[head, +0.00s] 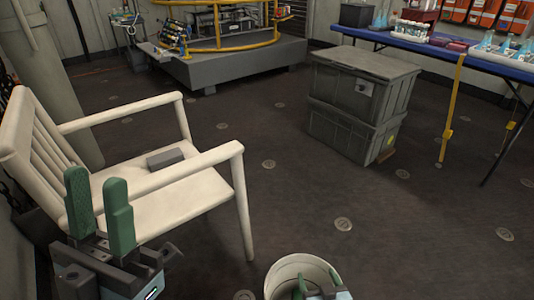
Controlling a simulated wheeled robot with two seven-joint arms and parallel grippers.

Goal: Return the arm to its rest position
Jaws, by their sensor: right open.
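My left gripper (98,200) is at the lower left, its two green fingers pointing up in front of the cream chair (195,215). The fingers are apart with nothing between them. My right gripper (318,284) is at the bottom edge of the head view, overlapping the pale round bucket (277,276). Its green finger tips are apart, and I see nothing held between them. I cannot tell whether the tips are inside the bucket or above it. The lower parts of the bucket and of the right gripper are cut off by the frame.
A small grey block (165,158) lies on the chair seat. Two stacked grey crates (358,105) stand right of centre. A blue table (430,45) with bottles and trays is at the back right. A yellow-railed platform (225,65) is at the back. The middle floor is clear.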

